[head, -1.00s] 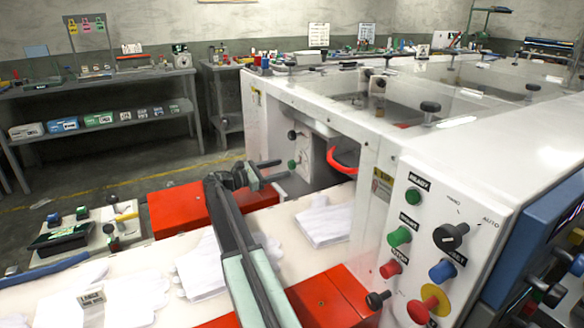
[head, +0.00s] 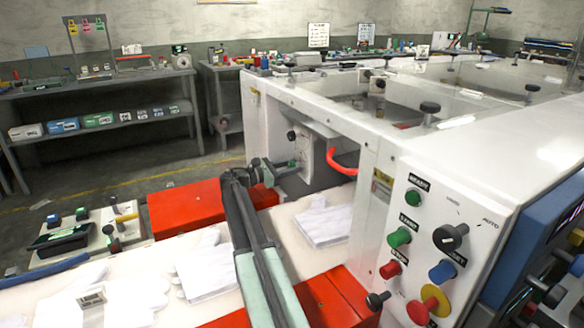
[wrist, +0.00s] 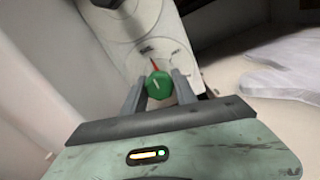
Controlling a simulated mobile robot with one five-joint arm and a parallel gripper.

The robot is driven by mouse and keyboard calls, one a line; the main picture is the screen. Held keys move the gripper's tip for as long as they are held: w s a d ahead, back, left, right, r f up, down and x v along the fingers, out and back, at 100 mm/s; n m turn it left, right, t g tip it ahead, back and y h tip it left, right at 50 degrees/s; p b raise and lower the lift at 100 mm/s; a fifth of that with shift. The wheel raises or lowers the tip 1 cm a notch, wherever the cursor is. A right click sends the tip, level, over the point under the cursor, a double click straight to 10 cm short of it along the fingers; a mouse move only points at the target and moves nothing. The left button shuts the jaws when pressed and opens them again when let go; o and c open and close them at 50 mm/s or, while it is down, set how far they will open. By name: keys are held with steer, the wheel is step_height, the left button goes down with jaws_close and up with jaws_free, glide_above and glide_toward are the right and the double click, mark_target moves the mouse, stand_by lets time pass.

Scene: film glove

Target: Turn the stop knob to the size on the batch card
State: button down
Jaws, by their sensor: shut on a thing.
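The green stop knob (wrist: 160,86) sits on a pale dial plate with a red mark beyond it and a white line on its face. My gripper (wrist: 160,94) has a grey finger on each side of the knob and is shut on it. In the head view my gripper (head: 284,170) reaches into the white machine's opening at the plate, mostly covering the knob. The dial's size labels are too small to read. A small card (head: 92,297), perhaps the batch card, stands among white gloves at the lower left; its print is unclear now.
A black knob (head: 291,135) is above on the same plate. A red curved handle (head: 342,162) is to the right. Red blocks (head: 188,207) and glove stacks (head: 325,224) lie around my arm. A button panel (head: 436,250) is on the machine's near face.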

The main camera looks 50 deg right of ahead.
steer(key=m, duration=0.5)
steer(key=shift+m, duration=0.4)
steer(key=m, duration=1)
steer(key=shift+r+m, duration=0.1)
steer(key=shift+m, duration=0.3)
steer(key=m, duration=0.5)
steer(key=shift+m, duration=0.3)
steer(key=c, duration=1)
jaws_free()
